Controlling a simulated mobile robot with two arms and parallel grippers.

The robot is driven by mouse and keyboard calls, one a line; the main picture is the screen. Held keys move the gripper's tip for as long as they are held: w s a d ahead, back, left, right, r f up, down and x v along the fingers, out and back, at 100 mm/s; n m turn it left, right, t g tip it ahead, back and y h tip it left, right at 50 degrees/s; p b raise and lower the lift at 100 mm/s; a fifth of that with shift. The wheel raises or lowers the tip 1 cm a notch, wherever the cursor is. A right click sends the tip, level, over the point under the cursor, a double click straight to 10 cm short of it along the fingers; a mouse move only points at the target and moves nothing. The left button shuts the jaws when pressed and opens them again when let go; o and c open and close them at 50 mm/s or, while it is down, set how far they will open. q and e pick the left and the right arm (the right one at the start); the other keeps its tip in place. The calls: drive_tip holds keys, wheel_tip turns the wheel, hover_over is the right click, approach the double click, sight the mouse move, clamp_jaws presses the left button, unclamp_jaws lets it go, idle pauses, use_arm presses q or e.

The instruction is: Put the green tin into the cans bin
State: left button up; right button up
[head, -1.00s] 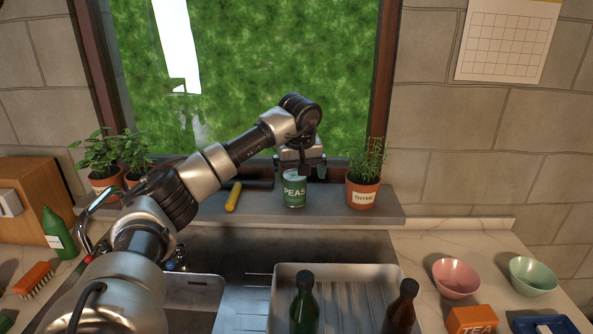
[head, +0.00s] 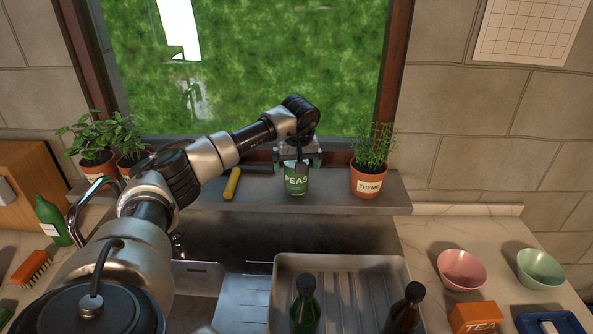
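The green tin (head: 296,182), labelled PEAS, stands upright on the stone window sill, between a yellow-handled tool and a thyme pot. My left arm reaches in from the left, and its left gripper (head: 297,161) points down over the tin's top. Its fingers look spread, one on each side of the tin's upper part, with the tin's lid partly hidden behind the gripper. The fingers do not visibly press on the tin. My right gripper is not in view. No cans bin can be made out.
A thyme pot (head: 369,173) stands close right of the tin; the yellow-handled tool (head: 232,184) lies left. Below are a metal draining tray (head: 345,268) with dark bottles, a pink bowl (head: 461,269), a green bowl (head: 540,268) and an orange tea box (head: 475,317).

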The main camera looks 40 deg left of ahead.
use_arm(q)
drive_tip(key=shift+x, duration=1.3)
drive_tip(key=c, duration=1)
drive_tip(key=shift+r, duration=0.1)
